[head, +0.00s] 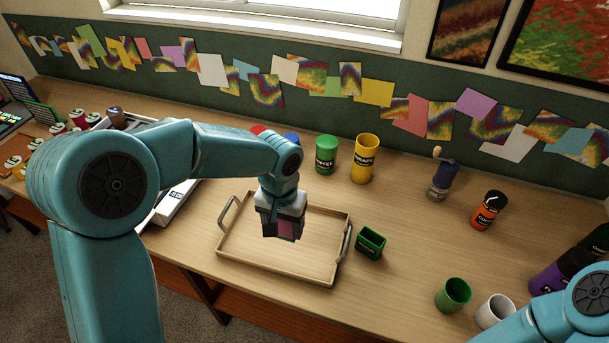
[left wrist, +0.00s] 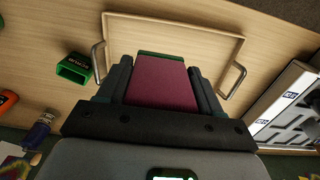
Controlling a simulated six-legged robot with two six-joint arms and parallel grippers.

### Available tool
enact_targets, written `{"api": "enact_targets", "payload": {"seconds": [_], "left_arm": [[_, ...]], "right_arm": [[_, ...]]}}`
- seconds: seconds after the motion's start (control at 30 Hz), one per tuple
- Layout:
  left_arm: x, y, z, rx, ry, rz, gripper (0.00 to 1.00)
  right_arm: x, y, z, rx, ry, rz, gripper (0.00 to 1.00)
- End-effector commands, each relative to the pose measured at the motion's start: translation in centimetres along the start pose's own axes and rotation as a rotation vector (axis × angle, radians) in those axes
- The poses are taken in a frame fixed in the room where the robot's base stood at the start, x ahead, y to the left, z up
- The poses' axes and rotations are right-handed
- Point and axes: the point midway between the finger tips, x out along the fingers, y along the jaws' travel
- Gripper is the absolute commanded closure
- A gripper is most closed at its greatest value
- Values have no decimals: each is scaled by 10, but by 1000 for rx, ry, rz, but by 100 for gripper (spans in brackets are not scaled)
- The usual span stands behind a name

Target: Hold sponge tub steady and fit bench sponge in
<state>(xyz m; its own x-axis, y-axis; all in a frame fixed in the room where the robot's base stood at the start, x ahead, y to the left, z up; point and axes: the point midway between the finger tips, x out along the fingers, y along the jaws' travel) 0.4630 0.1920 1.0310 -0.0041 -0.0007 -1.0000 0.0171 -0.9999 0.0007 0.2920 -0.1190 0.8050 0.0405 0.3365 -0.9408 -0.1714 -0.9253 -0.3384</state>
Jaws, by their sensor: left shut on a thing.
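The bench sponge (left wrist: 160,85), maroon with a green edge, is held between the fingers of my left gripper (head: 282,226). In the head view the sponge (head: 287,230) shows as a pink block under the gripper, above the tray. The sponge tub (head: 370,243) is a small dark green open box. It stands upright on the bench just right of the tray, apart from the sponge. It also shows in the left wrist view (left wrist: 74,68), left of the gripper. Part of my right arm shows at the lower right of the head view; its gripper is out of view.
The wooden tray (head: 275,271) has grey handles at both ends. Green (head: 326,154) and yellow (head: 364,158) canisters stand behind it. A green cup (head: 453,294) and a white cup (head: 494,311) stand to the right.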

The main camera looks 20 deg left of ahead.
Motion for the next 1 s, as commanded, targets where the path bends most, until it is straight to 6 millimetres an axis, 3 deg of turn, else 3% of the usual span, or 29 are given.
{"api": "enact_targets", "payload": {"seconds": [0.17, 0.27, 0.47, 0.6, 0.8, 1.0], "left_arm": [[-25, -7, -29, -80, 7, 1, 63], [-36, 1, -57, -118, 6, 1, 63], [-39, 52, -114, -139, 0, 0, 63], [-26, 104, -138, -112, -1, -2, 63], [4, 166, -145, -42, -2, -3, 63], [26, 191, -133, 8, 0, -3, 63]], "right_arm": [[0, 0, 0, 0, 0, 0, 27], [0, 0, 0, 0, 0, 0, 27], [0, 0, 0, 0, 0, 0, 27], [0, 0, 0, 0, 0, 0, 27], [0, 0, 0, 0, 0, 0, 27], [0, 0, 0, 0, 0, 0, 27]]}}
